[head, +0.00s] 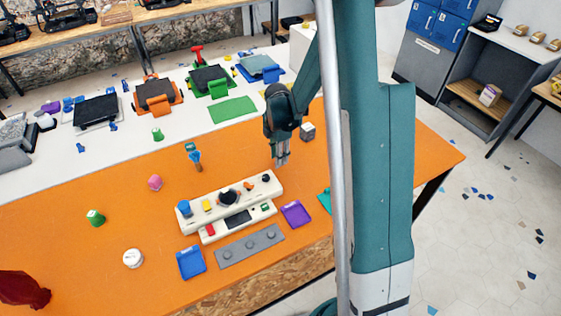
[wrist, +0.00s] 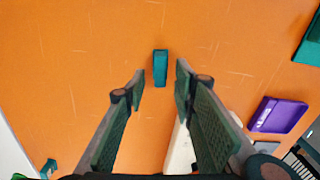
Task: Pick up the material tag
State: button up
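A small teal block, which looks like the material tag (wrist: 160,68), lies on the orange table in the wrist view. It is just beyond the fingertips and roughly between them in the picture. I cannot make it out in the head view, where my gripper may hide it. My gripper (wrist: 159,82) is open, with nothing between its fingers. In the head view my gripper (head: 281,163) points down above the table, just behind the right end of the white control panel (head: 225,222).
Near the panel are a purple tray (head: 296,214), a blue tray (head: 191,263) and a grey strip (head: 250,246). A teal tray (wrist: 309,42) is partly cut off. A grey cube (head: 308,131) stands behind my gripper. The table around the tag is clear.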

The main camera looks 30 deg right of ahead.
jog(key=shift+f, duration=0.7)
jog(key=c, duration=0.7)
